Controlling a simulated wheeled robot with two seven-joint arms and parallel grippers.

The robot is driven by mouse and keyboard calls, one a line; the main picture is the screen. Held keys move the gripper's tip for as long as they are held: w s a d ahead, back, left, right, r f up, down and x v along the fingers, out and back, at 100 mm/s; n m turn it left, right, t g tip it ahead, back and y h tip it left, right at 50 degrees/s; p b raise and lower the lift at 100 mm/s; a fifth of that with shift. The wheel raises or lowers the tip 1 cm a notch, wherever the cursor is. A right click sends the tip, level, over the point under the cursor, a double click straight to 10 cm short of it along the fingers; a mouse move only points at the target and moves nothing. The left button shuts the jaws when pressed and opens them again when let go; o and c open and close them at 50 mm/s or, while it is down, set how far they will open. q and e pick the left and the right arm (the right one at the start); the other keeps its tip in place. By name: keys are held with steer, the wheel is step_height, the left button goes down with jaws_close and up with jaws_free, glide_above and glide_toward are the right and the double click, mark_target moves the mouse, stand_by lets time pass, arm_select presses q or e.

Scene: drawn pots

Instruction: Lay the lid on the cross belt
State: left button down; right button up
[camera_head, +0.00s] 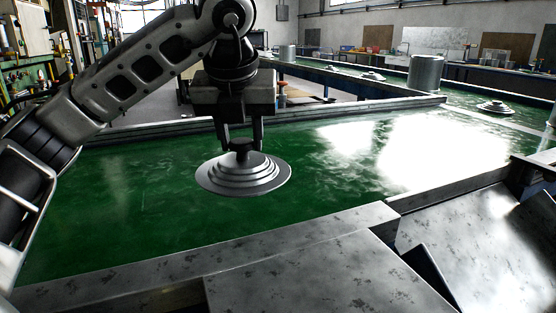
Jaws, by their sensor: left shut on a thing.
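The lid (243,176) is a stepped, round grey metal disc with a dark knob on top. My left gripper (241,145) points down from above and is shut on the lid's knob. The lid is level and sits over the green belt (150,220); I cannot tell whether its underside touches the belt. The green belt runs across the view with metal rails along its near and far edges. My right gripper is not in view.
Another belt at the back carries a metal pot (426,73) and more lids, one of them at the right (497,107). A metal ledge (320,275) lies in front. The green belt is bare on both sides of the held lid, with bright glare at right.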

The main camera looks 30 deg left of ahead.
mark_target(242, 139)
arm_select(q)
steer(key=w+a+f, duration=0.2)
steer(key=w, duration=0.1)
steer(key=w+a+p, duration=0.1)
steer(key=w, duration=0.1)
steer(key=shift+a+f, duration=0.2)
steer(key=shift+f, duration=0.2)
steer(key=shift+w+a+r+x, duration=0.15)
steer(key=shift+w+x, duration=0.1)
steer(key=shift+x, duration=1.6)
steer(key=shift+w+a+r+x, duration=0.1)
steer(key=shift+w+a+x, duration=0.15)
steer(key=shift+x, duration=1.6)
steer(key=shift+w+a+r+x, duration=0.1)
steer(key=shift+w+x, duration=0.1)
steer(key=shift+x, duration=1.6)
steer(key=c, duration=0.9)
jaws_free()
steer(key=shift+f, duration=0.1)
